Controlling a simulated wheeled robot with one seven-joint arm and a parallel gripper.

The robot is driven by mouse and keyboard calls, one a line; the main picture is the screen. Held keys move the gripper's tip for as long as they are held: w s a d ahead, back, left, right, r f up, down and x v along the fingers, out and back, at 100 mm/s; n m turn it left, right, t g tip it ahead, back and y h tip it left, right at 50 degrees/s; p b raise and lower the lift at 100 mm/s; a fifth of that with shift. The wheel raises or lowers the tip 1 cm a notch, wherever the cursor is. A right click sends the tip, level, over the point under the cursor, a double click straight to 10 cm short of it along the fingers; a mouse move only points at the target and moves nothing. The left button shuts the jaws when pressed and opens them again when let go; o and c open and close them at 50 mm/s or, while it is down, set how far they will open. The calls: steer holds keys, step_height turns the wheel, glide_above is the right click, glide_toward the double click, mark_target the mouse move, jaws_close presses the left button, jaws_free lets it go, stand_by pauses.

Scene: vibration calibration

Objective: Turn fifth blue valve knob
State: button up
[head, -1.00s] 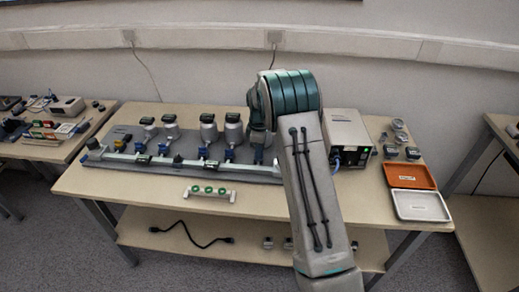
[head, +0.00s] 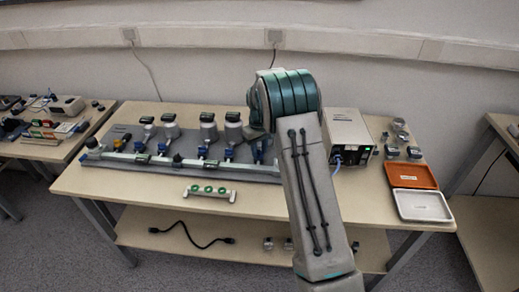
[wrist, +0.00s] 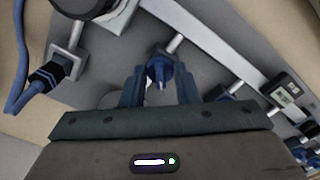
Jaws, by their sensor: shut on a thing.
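A blue valve knob (wrist: 160,69) sits on a short branch off the pale pipe in the wrist view. My gripper (wrist: 161,76) has its two fingers on either side of this knob and is shut on it. In the head view my arm hides most of the gripper and the right end of the pipe rig. Other blue valves (head: 229,153) stand along the pipe (head: 185,163) to the left. From these views I cannot tell the held knob's number in the row.
Several grey cylinders with dark tops (head: 208,130) stand behind the pipe. A grey box with a lit display (head: 348,137) is right of my arm. An orange tray (head: 411,175) and a white tray (head: 422,206) lie at the right. A blue cable (wrist: 20,65) curves at the wrist view's left.

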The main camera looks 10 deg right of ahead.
steer(key=m, duration=0.3)
steer(key=shift+a+m, duration=0.1)
steer(key=shift+m, duration=2.1)
steer(key=shift+a, duration=0.1)
steer(key=o, duration=0.9)
steer(key=shift+o, duration=0.2)
steer(key=shift+r, duration=0.15)
step_height(320, 180, up, 14)
